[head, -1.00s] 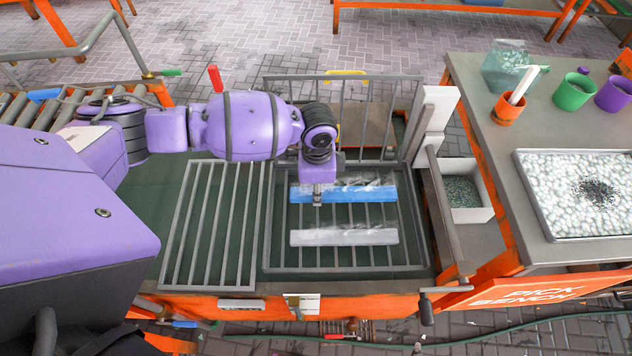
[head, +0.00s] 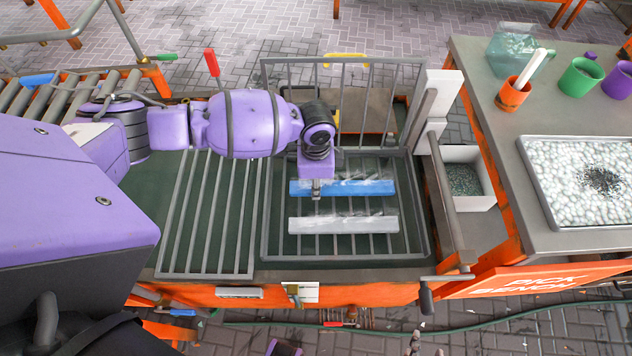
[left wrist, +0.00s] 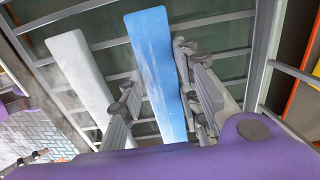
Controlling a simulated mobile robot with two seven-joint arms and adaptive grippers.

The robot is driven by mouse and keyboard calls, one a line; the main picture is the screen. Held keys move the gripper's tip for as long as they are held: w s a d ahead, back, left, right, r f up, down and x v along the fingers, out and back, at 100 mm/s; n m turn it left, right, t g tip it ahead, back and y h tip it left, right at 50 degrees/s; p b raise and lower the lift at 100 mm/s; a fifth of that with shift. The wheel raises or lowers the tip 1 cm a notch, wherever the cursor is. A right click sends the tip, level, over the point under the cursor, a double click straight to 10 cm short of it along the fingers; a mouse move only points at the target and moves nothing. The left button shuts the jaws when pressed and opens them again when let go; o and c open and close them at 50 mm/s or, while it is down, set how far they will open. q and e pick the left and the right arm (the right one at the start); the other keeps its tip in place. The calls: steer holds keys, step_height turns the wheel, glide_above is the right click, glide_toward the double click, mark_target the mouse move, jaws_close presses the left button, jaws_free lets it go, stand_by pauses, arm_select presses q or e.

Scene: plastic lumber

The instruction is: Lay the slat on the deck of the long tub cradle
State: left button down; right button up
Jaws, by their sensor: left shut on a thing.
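The blue slat (head: 345,187) is level and crosswise over the barred deck of the cradle (head: 277,240). My left gripper (head: 316,193) is shut on it near its left end. In the left wrist view the fingers (left wrist: 160,100) stand on both sides of the blue slat (left wrist: 156,60). I cannot tell whether the slat touches the bars. A white slat (head: 345,225) lies parallel on the near side, with a gap between them. It also shows in the left wrist view (left wrist: 80,65). My right gripper (head: 426,347) shows only as fingertips at the bottom edge, apart and empty.
A second barred rack (head: 205,225) lies to the left. An upright barred gate (head: 340,60) stands behind the deck, and a white post (head: 438,95) at its right. A bench (head: 490,90) with cups and a pebble tray (head: 590,180) is at right.

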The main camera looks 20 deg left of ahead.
arm_select(q)
steer(key=shift+f, duration=0.45)
steer(key=shift+f, duration=0.15)
steer(key=c, duration=1.2)
jaws_free()
step_height(320, 180, up, 12)
